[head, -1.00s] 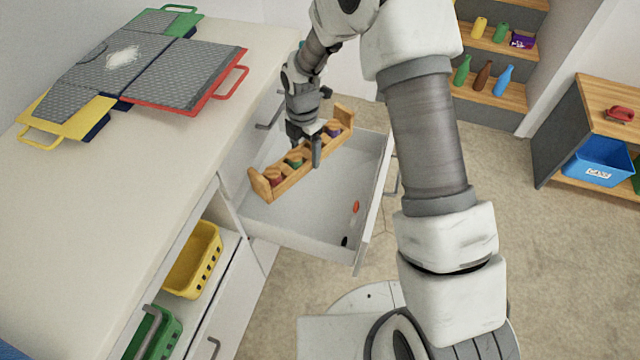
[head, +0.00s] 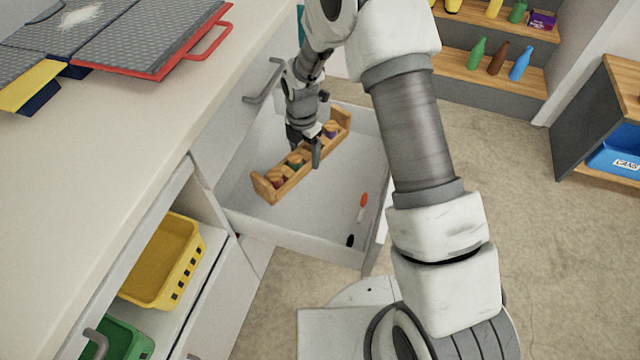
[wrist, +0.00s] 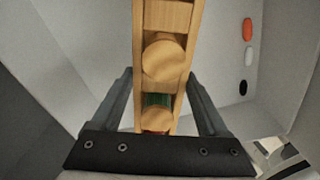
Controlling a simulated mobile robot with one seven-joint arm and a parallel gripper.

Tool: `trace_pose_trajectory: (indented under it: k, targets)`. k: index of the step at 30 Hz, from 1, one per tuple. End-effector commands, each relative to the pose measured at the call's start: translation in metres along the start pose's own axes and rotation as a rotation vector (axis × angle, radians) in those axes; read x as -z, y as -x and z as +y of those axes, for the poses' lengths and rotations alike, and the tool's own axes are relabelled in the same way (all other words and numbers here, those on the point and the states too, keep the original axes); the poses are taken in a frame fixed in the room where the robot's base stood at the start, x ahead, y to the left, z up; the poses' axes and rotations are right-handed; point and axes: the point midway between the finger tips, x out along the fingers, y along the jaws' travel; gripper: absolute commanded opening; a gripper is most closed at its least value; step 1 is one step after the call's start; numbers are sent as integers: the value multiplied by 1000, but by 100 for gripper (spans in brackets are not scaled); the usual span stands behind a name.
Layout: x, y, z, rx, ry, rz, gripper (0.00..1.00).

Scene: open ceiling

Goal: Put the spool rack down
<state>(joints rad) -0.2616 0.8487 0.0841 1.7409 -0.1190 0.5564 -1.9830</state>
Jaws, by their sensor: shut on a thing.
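The spool rack (head: 266,188) is a long wooden holder with raised ends and several coloured spools, red, green and purple among them. It is in or just over the open white drawer (head: 300,232), lying diagonally; I cannot tell whether it touches the drawer floor. My gripper (head: 314,160) is shut on the rack near its middle, from above. In the wrist view the rack (wrist: 165,18) runs lengthwise between my two fingers (wrist: 160,100), and the spools' wooden tops show. The rack's underside is hidden.
A red item (head: 363,200) and a black item (head: 350,240) lie on the drawer floor at the right; a white one shows in the wrist view (wrist: 249,56). The counter (head: 120,100) edges the drawer's left. A yellow basket (head: 165,260) sits in a shelf below.

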Motion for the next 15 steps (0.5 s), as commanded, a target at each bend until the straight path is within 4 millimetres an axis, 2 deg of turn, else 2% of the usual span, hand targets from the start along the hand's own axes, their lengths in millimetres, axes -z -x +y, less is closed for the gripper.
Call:
trace_pose_trajectory:
  k: [5, 9, 15]
  targets:
    - [0, -24, 0, 1, -1, 0, 2]
    - [0, -51, 0, 2, 0, 1, 2]
    - [0, -70, 0, 0, -1, 0, 2]
